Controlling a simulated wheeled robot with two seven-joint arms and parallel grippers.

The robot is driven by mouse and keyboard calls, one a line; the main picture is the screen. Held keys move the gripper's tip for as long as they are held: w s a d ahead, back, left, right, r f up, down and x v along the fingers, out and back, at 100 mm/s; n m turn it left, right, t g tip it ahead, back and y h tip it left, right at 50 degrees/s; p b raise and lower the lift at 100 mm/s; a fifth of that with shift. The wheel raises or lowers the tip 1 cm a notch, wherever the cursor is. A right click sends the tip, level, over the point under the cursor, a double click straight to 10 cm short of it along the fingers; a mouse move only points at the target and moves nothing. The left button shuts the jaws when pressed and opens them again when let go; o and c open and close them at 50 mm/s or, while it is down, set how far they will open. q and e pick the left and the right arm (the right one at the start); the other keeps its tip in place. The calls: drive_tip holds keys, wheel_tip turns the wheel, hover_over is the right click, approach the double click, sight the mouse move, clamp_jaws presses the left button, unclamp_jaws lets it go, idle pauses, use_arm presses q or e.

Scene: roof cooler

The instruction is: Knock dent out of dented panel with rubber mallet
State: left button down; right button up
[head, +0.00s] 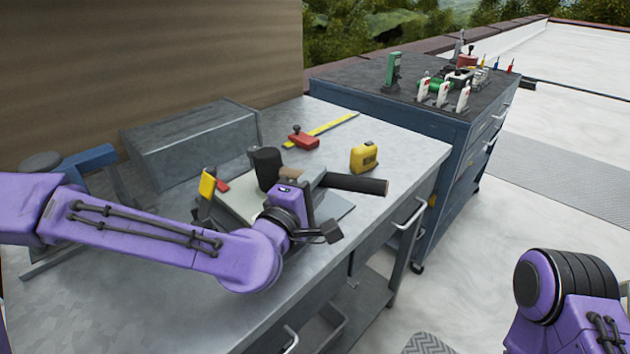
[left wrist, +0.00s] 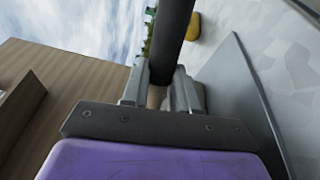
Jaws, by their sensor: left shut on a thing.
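My left gripper (head: 308,192) is over the workbench, shut on the handle of the rubber mallet. The mallet has a black head (head: 266,166), a short light wooden neck and a black grip (head: 356,184) reaching right. In the left wrist view, the dark handle (left wrist: 172,35) passes between the fingers (left wrist: 163,88). A grey metal panel (head: 336,208) lies on the bench below the gripper, partly hidden by my arm; its edge also shows in the left wrist view (left wrist: 238,95). I cannot make out the dent or whether the head touches anything. My right gripper is out of frame.
A yellow clamp (head: 207,184) stands left of the mallet head. A grey metal box (head: 190,145), red-and-yellow square (head: 303,138) and yellow tape measure (head: 364,157) are on the bench (head: 400,150). A blue tool cabinet (head: 440,135) stands beyond.

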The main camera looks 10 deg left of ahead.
use_arm(q)
wheel_tip(320, 180, up, 6)
drive_tip(key=p, duration=0.5)
drive_tip(key=shift+r, duration=0.25)
drive_tip(key=shift+a, duration=0.1)
wheel_tip(320, 180, up, 2)
drive_tip(key=shift+r+p, duration=0.15)
drive_tip(key=shift+p, duration=1)
wheel_tip(320, 180, down, 10)
drive_tip(key=b, duration=0.8)
drive_tip(key=shift+r, duration=0.25)
drive_tip(key=shift+r+p, duration=0.5)
drive_tip(key=shift+r, duration=0.1)
wheel_tip(320, 180, up, 14)
drive_tip(key=p, duration=1.2)
